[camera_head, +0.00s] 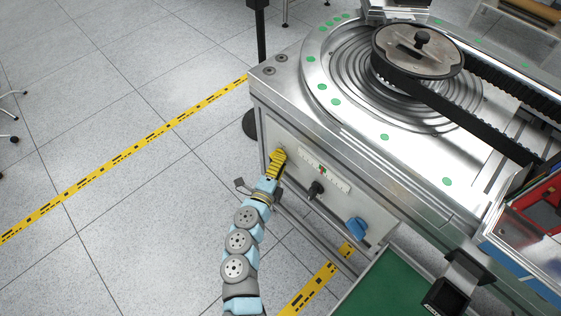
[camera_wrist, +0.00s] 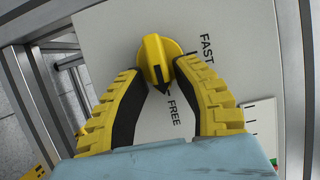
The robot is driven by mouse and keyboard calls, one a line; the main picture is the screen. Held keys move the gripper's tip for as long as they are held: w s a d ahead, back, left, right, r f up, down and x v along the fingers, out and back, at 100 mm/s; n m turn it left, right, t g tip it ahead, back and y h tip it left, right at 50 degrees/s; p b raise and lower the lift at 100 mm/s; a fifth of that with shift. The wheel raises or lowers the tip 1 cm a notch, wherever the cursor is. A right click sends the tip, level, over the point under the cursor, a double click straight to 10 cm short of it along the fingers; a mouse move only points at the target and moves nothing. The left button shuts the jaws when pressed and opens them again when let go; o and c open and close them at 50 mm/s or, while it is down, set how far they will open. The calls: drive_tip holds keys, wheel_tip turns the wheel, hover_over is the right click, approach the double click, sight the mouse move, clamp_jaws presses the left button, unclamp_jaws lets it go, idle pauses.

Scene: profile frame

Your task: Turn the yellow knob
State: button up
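The yellow knob (camera_wrist: 157,58) sits on the pale front panel (camera_wrist: 110,30). It has a round base and a raised ridge, with its dark pointed end towards the printed word FREE; FAST is printed further up. My gripper (camera_wrist: 160,70) has its yellow, black-padded fingers apart, one tip on each side of the knob's lower part. The right tip is very close to the ridge or touching it; contact is unclear. In the head view my gripper (camera_head: 277,162) is at the panel's left end, and the knob cannot be told apart from the yellow fingers there.
On the same panel are a black knob (camera_head: 315,189), a white scale strip (camera_head: 325,176) and a blue knob (camera_head: 357,229) to the right. Above is a metal turntable (camera_head: 340,110) with a black belt arm (camera_head: 450,105). The floor to the left is open.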

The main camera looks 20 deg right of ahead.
drive_tip(key=shift+o, duration=0.5)
drive_tip(key=shift+r, duration=0.1)
drive_tip(key=shift+s, duration=0.1)
drive_tip(key=v, duration=1.2)
